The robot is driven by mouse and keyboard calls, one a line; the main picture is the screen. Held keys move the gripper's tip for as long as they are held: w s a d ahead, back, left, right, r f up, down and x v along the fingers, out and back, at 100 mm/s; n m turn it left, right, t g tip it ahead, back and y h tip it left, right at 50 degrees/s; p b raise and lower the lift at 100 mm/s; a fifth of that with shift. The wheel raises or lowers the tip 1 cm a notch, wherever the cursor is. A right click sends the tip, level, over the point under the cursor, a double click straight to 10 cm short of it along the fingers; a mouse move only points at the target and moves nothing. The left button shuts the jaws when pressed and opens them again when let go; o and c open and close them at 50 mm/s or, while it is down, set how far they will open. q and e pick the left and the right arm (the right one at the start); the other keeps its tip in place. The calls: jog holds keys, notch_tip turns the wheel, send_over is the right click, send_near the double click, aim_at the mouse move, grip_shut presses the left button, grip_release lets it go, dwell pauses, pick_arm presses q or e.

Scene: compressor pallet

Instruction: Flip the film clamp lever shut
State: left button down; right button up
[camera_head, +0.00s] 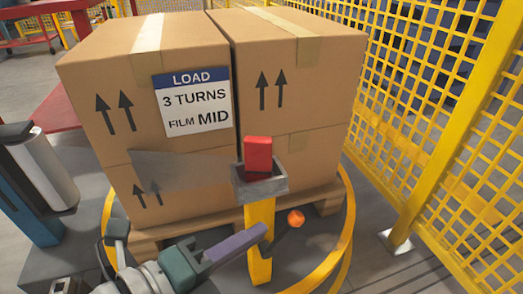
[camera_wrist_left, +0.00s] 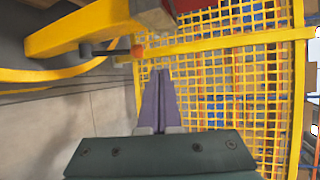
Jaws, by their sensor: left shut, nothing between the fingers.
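The film clamp is a grey block (camera_head: 260,182) with a red piece (camera_head: 258,154) on top, on a yellow post (camera_head: 261,240) in front of the boxes. Its lever is a dark rod (camera_head: 282,234) ending in an orange knob (camera_head: 296,217), sticking out to the right of the post. The rod (camera_wrist_left: 108,52) and knob (camera_wrist_left: 137,51) also show in the left wrist view. My left gripper (camera_head: 264,231) has purple fingers, shut and empty, with their tips close to the post and lever. I cannot tell whether they touch. My right gripper is out of view.
Cartons (camera_head: 190,100) stand on a wooden pallet (camera_head: 150,240) inside a yellow ring (camera_head: 345,235). Grey film (camera_head: 180,170) crosses the cartons' front. A film roll (camera_head: 48,170) stands at left. Yellow mesh fencing (camera_head: 440,130) closes the right side.

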pick_arm(q)
jog(key=shift+s+a+r+p, duration=0.55)
jog(key=shift+s+a+r, duration=0.4)
jog(key=shift+s, duration=0.1)
